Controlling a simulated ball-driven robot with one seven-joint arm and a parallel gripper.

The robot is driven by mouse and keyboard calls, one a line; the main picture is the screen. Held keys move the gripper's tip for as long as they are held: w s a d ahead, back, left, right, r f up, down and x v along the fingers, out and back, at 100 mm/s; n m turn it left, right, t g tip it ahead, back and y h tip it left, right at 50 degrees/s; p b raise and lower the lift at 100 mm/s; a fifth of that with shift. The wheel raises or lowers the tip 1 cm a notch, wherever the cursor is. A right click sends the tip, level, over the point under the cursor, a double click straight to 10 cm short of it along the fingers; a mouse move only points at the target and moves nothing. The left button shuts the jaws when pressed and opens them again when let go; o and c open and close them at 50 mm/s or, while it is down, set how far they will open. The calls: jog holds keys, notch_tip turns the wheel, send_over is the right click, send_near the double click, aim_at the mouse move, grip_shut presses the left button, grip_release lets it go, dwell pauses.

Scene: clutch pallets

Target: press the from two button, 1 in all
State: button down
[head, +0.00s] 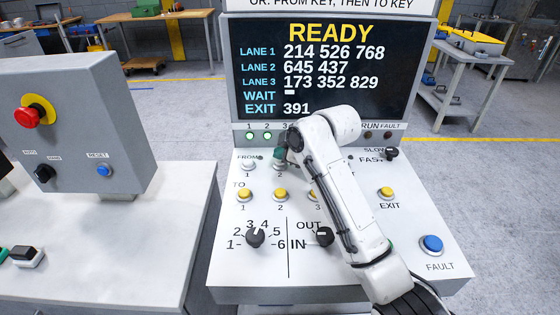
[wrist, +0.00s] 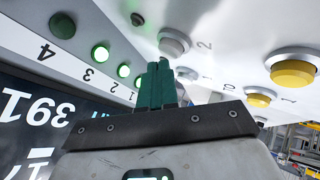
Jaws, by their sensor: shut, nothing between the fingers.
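The from two button (head: 280,164) is a pale round button in the FROM row, partly covered by my gripper in the head view. In the wrist view it is the grey-white button (wrist: 173,42) beside a printed 2, just above the fingertips. My gripper (head: 280,153) has teal fingers, which also show in the wrist view (wrist: 160,65). They are shut and empty. The tips are close to the from two button, on the screen side in the head view. I cannot tell whether they touch it.
The from one button (head: 248,165) stands left of it, and yellow TO buttons (head: 280,195) sit in the row below. Black knobs (head: 255,238) and a blue FAULT button (head: 431,244) are lower on the panel. The screen (head: 325,70) behind reads READY.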

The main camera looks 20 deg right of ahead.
jog(key=shift+f, duration=0.5)
dwell(0.5)
jog(key=shift+r+p, duration=0.65)
jog(key=shift+r, duration=0.25)
jog(key=shift+r, duration=0.1)
notch_tip(320, 180, up, 5)
jog(key=p, duration=0.4)
dwell(0.7)
